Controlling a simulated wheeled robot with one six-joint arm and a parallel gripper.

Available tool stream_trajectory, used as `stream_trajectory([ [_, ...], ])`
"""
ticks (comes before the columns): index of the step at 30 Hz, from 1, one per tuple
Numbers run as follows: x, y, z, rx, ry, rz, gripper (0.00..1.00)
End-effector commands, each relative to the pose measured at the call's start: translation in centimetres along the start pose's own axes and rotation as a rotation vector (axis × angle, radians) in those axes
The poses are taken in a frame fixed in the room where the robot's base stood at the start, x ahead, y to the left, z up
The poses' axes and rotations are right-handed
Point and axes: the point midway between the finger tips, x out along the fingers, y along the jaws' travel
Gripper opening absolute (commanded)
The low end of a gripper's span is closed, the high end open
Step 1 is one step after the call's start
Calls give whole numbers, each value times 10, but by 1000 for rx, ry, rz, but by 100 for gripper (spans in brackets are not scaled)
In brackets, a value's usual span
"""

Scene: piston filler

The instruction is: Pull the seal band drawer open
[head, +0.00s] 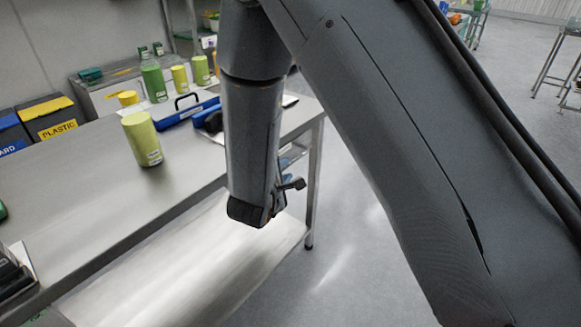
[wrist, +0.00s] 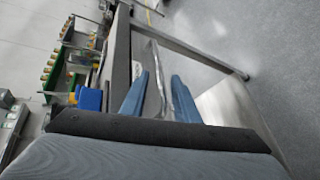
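A drawer-like metal part (head: 291,154) shows under the right end of the steel table, partly hidden behind my arm. I cannot read any label on it, so I cannot tell if it is the seal band drawer. In the wrist view, my gripper (wrist: 161,74) has its two blue fingers spread apart. A pale metal strip (wrist: 164,72) shows in line with the gap between them, close under the table edge. I cannot tell whether it is a handle or whether the fingers touch it.
The steel table (head: 85,205) carries a yellow-green cylinder (head: 142,138), a blue tray (head: 185,112) and several bottles at the back. A lower shelf (head: 190,275) runs beneath. A table leg (head: 313,185) stands right of my wrist. Bins (head: 50,118) stand behind.

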Motion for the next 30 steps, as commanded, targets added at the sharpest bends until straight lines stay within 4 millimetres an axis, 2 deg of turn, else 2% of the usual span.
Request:
stream_trajectory([
  [1,-2,-5,-5,-66,-25,29,28],
  [6,-10,-7,-8,-220,-105,98,28],
  [11,-7,-6,-7,-265,-133,116,28],
  [24,53,2,1,-264,-134,115,28],
  [30,64,3,1,-265,-131,115,28],
])
